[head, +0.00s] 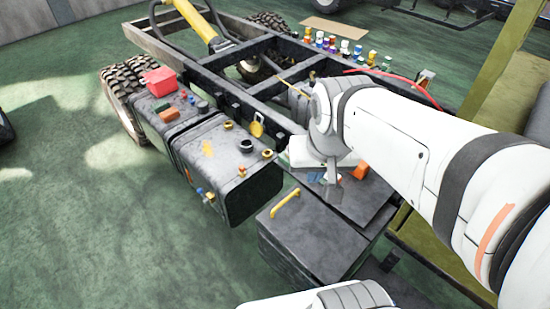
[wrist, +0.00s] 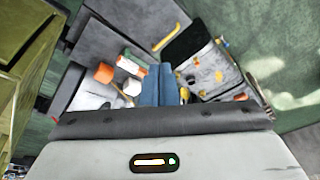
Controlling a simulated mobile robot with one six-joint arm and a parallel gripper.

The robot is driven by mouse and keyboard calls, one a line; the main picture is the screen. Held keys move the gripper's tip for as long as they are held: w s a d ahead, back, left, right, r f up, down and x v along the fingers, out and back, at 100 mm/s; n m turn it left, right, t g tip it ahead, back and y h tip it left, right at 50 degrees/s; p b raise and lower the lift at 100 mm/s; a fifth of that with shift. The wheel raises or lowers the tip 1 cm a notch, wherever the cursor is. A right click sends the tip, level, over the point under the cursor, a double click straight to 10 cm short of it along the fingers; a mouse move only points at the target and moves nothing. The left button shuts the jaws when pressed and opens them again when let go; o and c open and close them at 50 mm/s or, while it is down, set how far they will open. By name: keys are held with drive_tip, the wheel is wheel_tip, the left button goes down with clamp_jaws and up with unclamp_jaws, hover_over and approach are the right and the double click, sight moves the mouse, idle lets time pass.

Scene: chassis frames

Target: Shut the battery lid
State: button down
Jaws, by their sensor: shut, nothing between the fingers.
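The battery box (head: 305,262) is a dark grey box at the lower middle of the head view. A dark flat panel with a yellow handle (head: 285,203) forms its upper side; I take this to be the lid (head: 318,232). I cannot tell whether it lies fully closed. In the wrist view the grey panel (wrist: 125,38) and yellow handle (wrist: 171,36) show at the top. My gripper (head: 332,178) is above the dark plate behind the box, apart from the handle. Its blue fingers (wrist: 158,70) are together and empty.
A black tank (head: 225,160) with caps stands left of the box. Orange (wrist: 104,73) and white small parts lie near my fingers. Several coloured bottles (head: 345,48) stand along the far frame rail. Green floor (head: 110,240) is clear at the left.

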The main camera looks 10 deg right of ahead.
drive_tip(key=w+f+m+g+b, duration=0.1)
drive_tip(key=w+f+m+b, duration=0.1)
drive_tip(key=w+f+m, duration=0.35)
drive_tip(key=m+g+b, duration=0.3)
drive_tip(key=m+b, duration=0.2)
drive_tip(key=m, duration=1.7)
hover_over(284, 198)
drive_tip(key=s, duration=0.2)
wheel_tip(284, 198, down, 16)
drive_tip(key=shift+h, duration=0.3)
drive_tip(key=f, duration=0.4)
drive_tip(key=f+p, duration=0.1)
drive_tip(key=f, duration=0.4)
drive_tip(key=s+f, duration=0.1)
drive_tip(key=f, duration=0.3)
drive_tip(key=shift+a+f+p, duration=0.1)
drive_tip(key=shift+f+p, duration=0.25)
drive_tip(key=shift+p, duration=0.05)
drive_tip(key=shift+f, duration=0.1)
drive_tip(key=f+b, duration=0.3)
drive_tip(key=shift+w+a+f+b, duration=0.25)
drive_tip(key=shift+w+f+b, duration=0.1)
drive_tip(key=shift+w, duration=0.05)
drive_tip(key=shift+s, duration=0.2)
